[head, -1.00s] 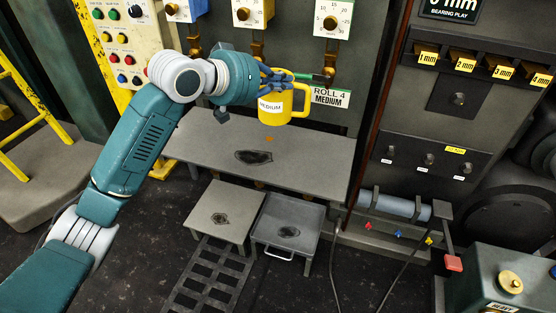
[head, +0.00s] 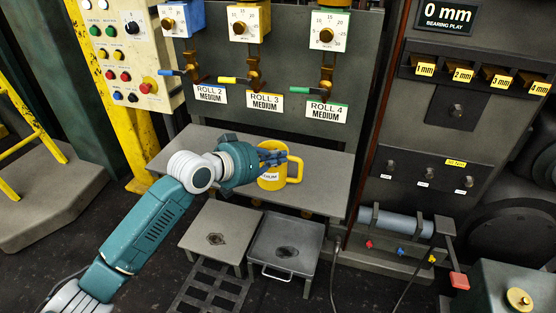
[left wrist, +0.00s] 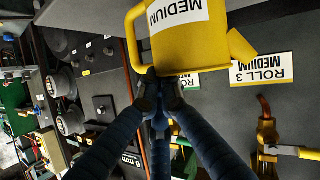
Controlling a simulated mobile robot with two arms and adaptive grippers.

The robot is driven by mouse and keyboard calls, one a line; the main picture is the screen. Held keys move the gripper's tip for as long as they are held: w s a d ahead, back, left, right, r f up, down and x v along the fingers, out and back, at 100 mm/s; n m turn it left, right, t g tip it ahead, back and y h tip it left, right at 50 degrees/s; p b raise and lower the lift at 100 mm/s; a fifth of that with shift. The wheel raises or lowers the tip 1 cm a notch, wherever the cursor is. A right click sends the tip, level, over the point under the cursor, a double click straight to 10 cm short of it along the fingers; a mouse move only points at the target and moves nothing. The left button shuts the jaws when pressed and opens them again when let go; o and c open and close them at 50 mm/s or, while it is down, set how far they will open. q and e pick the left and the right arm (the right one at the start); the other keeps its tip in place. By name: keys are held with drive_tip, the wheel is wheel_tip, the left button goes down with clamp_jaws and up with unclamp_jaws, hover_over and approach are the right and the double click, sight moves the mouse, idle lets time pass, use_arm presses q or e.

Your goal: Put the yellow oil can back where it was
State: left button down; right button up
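The yellow oil can (head: 271,181), with a white MEDIUM label and a handle on its right, is upright over the front part of the long grey bench (head: 322,179). I cannot tell whether its base touches the bench. My left gripper (head: 272,157) is at the top of the can, with its fingers closed on it. In the left wrist view the can (left wrist: 190,52) appears upside down, and the fingertips (left wrist: 160,83) meet at its top. The dark stain on the bench top is hidden behind the gripper and can. My right gripper is not in view.
Two low stands, one plain (head: 218,231) and one tray-like (head: 284,248), are in front of the bench. Valves with ROLL 2, ROLL 3 (head: 263,102) and ROLL 4 (head: 327,111) labels are on the panel behind. The bench's right side is clear.

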use_arm(q)
drive_tip(key=shift+f, duration=0.15)
drive_tip(key=c, duration=2)
unclamp_jaws()
drive_tip(key=shift+f, duration=0.1)
